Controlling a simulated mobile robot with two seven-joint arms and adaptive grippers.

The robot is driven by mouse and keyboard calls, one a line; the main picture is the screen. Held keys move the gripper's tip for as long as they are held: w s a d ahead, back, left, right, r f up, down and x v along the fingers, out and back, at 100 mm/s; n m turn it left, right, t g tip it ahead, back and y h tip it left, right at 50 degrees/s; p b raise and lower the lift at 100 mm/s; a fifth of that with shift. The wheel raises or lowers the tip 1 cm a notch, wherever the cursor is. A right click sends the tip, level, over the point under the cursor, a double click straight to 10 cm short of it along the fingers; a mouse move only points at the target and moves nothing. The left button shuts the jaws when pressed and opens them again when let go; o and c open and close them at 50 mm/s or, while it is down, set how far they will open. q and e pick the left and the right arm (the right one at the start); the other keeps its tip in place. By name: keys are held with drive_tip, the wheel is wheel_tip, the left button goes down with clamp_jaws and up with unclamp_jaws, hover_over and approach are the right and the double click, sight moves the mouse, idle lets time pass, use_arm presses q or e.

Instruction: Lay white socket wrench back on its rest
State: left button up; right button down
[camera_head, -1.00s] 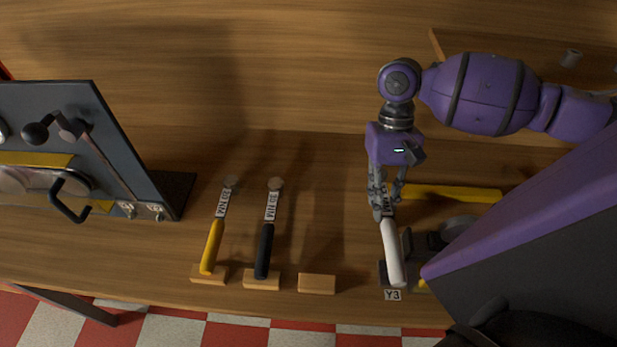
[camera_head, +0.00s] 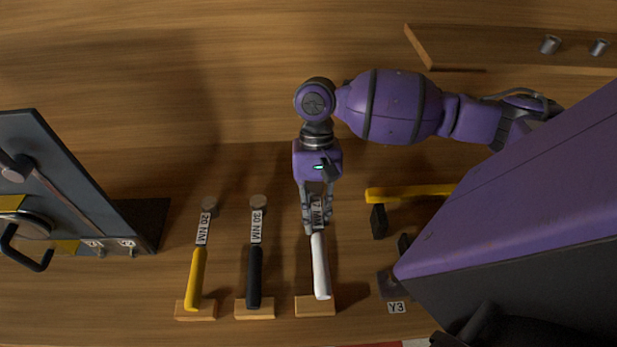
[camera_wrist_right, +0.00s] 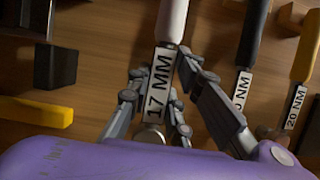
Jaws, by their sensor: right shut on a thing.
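The white socket wrench (camera_head: 320,266) has a white handle and a tag reading 17 MM. In the head view its handle end lies over the wooden rest block (camera_head: 315,307), the right one of three; I cannot tell whether it touches. My right gripper (camera_head: 317,222) is shut on the wrench near its tag. In the right wrist view the gripper (camera_wrist_right: 158,105) has its fingers on both sides of the tag, and the white handle (camera_wrist_right: 171,22) extends away. My left gripper is not in view.
A yellow-handled 20 NM wrench (camera_head: 196,278) and a black-handled 30 NM wrench (camera_head: 254,276) lie on rests to the left. A dark panel (camera_head: 62,178) stands at far left.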

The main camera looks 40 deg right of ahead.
drive_tip(key=shift+w+a+f, duration=0.25)
drive_tip(key=shift+a+f, duration=0.05)
drive_tip(key=shift+f, duration=0.1)
drive_tip(key=f, duration=0.4)
drive_tip(key=shift+w+a+b, duration=0.2)
drive_tip(key=shift+b, duration=0.1)
drive_tip(key=shift+r, duration=0.15)
drive_tip(key=c, duration=1.6)
unclamp_jaws()
drive_tip(key=v, duration=1.2)
drive_tip(key=shift+s, duration=0.15)
